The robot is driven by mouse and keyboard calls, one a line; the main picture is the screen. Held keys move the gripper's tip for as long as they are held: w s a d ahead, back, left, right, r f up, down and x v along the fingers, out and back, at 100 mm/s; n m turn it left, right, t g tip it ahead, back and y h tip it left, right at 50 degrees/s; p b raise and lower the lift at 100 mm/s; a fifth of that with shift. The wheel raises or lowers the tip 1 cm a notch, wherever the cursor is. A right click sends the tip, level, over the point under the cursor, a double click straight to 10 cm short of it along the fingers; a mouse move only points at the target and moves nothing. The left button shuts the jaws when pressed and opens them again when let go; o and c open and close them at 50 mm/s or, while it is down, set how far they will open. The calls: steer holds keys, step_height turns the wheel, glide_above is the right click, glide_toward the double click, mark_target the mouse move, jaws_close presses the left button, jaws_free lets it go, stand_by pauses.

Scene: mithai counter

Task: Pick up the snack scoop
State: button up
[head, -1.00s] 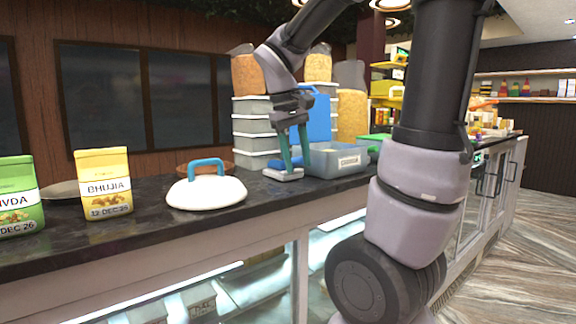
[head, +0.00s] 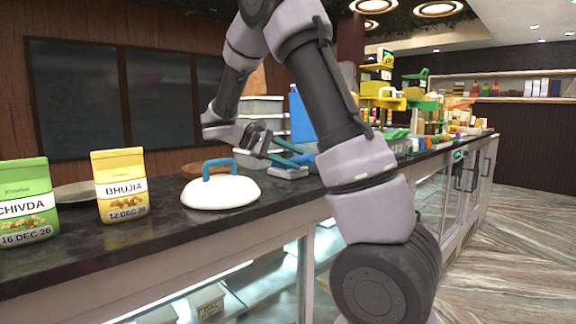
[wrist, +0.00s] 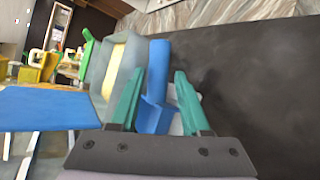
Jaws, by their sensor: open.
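The snack scoop (wrist: 158,70) is blue and shows in the wrist view between my two green fingers, with its long handle pointing away and its wider end nearer my gripper. My gripper (wrist: 158,90) is open, with one finger on each side of the scoop and no clear grip on it. In the head view my gripper (head: 301,161) is tilted to point right, low over the counter above a small grey block (head: 290,173). The scoop is hard to tell apart from the teal fingers there.
A translucent tub (wrist: 101,62) stands left of the scoop in the wrist view, beside a blue panel (wrist: 45,109). A white lid with a blue handle (head: 220,192), a yellow Bhujia packet (head: 121,187) and a green Chivda packet (head: 25,203) stand left on the dark counter.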

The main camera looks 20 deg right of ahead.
steer(key=x, duration=0.6)
steer(key=shift+r, duration=0.1)
jaws_close()
